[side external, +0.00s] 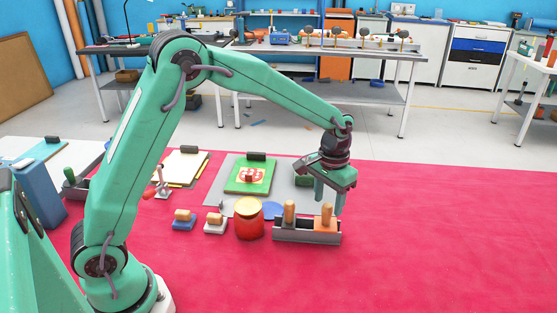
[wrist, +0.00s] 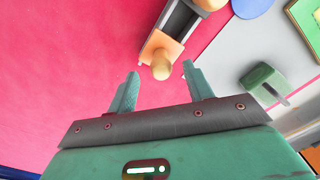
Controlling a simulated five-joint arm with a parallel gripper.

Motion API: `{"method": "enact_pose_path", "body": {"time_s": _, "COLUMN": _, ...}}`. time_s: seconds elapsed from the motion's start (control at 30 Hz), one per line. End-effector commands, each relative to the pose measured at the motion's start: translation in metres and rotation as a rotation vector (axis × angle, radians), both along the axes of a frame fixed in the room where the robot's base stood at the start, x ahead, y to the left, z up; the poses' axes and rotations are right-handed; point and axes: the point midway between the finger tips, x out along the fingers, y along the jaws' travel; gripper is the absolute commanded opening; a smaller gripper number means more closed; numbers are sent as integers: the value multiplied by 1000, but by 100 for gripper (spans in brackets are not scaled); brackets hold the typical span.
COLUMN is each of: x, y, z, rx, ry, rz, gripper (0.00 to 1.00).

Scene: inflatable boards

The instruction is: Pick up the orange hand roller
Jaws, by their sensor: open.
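The orange hand roller (side external: 326,224) has an orange body and a rounded wooden handle. It sits upright in the right end of a grey tray (side external: 290,238). In the wrist view the roller (wrist: 161,47) is at the top centre, its wooden knob toward me, in the near end of the tray (wrist: 180,22). My gripper (side external: 329,200) is just above the roller in the side view, pointing down. In the wrist view my gripper (wrist: 160,73) is open and empty, its fingers on either side of the knob's lower end. I cannot tell the exact height gap.
A second wooden handle (side external: 289,212) stands in the tray's left part. A red jar with a yellow lid (side external: 249,224) is left of the tray. A green framed board (side external: 236,186) and a green block (wrist: 263,82) lie behind. The red cloth at right is clear.

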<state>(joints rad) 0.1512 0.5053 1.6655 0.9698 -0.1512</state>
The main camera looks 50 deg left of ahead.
Motion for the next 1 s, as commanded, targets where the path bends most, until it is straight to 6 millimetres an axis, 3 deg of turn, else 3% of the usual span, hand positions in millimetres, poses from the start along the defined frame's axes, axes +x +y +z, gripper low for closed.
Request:
{"method": "enact_pose_path", "body": {"time_s": 0.43, "x": 0, "y": 1, "z": -45, "rx": 0, "ry": 2, "rz": 0, "gripper": 51}}
{"method": "enact_pose_path", "body": {"time_s": 1.0, "x": 0, "y": 1, "z": -48, "rx": 0, "ry": 1, "rz": 0, "gripper": 51}}
